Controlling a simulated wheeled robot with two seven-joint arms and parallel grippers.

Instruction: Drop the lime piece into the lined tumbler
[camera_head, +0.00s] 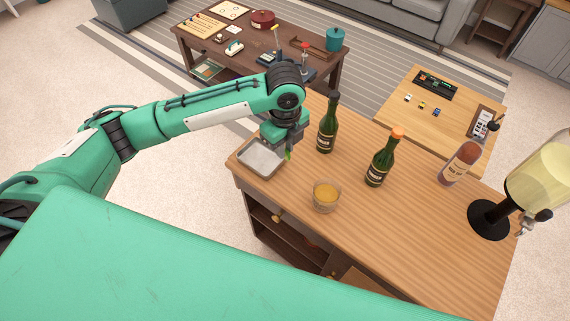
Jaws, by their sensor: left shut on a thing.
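My left gripper (287,146) reaches in from the left and points down over the right rim of a shallow metal tray (258,160) on the wooden counter. It is shut on the lime piece (288,155), a small green sliver showing below the fingertips. The rest of the piece is hidden by the gripper. A short glass tumbler (326,197) holding amber liquid stands upright on the counter, to the right of and nearer than the gripper. Lines on its glass are too small to make out. My right gripper is not in view.
A green bottle (327,125) stands close right of my left gripper. Another green bottle (382,160) with an orange cap stands right of the tumbler.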

